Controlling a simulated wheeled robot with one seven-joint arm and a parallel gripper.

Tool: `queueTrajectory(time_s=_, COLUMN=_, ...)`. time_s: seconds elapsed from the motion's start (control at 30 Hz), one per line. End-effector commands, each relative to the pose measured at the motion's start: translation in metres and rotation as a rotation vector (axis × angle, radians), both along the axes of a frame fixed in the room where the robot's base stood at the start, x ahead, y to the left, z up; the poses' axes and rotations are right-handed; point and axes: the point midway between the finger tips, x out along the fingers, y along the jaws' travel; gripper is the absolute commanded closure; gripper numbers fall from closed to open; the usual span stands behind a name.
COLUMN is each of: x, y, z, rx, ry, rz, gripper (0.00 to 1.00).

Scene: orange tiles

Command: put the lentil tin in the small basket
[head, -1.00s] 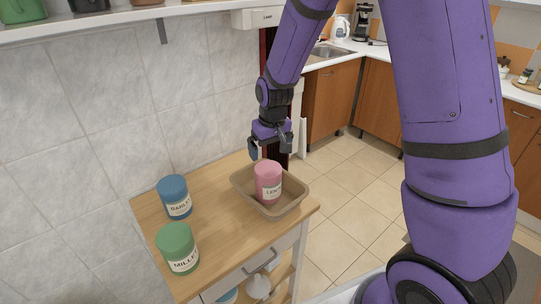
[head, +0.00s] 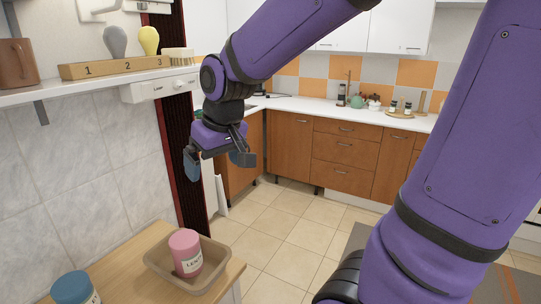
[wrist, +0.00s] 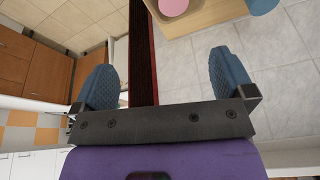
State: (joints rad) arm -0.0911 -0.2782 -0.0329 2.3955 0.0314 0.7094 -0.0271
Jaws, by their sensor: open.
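The pink lentil tin (head: 186,252) stands inside the small tan basket (head: 215,284) on the wooden cart top. Its label, partly readable, faces the front. My gripper (head: 218,165) is open and empty, well above the basket and beyond it. In the wrist view, my gripper (wrist: 165,82) shows two blue fingers spread apart with nothing between them. The pink lid of the tin (wrist: 173,6) shows at the top edge of that view, away from the fingers.
A blue tin (head: 74,288) stands on the cart (head: 130,262) left of the basket. A shelf (head: 90,77) with a numbered wooden block (head: 115,67) is at upper left. Orange-brown cabinets (head: 345,150) and a white counter are behind. Tiled floor is open between.

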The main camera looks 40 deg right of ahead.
Motion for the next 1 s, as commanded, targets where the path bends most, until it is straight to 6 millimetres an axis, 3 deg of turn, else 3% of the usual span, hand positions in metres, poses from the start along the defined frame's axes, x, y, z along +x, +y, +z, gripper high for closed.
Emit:
queueTrajectory(time_s=0.2, x=-0.061, y=-0.012, z=0.035, rx=-0.002, ry=-0.071, rz=-0.029, gripper=0.00)
queueTrajectory(time_s=0.5, x=-0.128, y=-0.020, z=0.053, rx=-0.016, ry=-0.136, rz=-0.064, gripper=0.00)
queueTrajectory(time_s=0.7, x=-0.142, y=-0.022, z=0.054, rx=-0.020, ry=-0.147, rz=-0.073, gripper=0.00)
queueTrajectory(time_s=1.0, x=-0.142, y=-0.022, z=0.054, rx=-0.019, ry=-0.147, rz=-0.072, gripper=0.00)
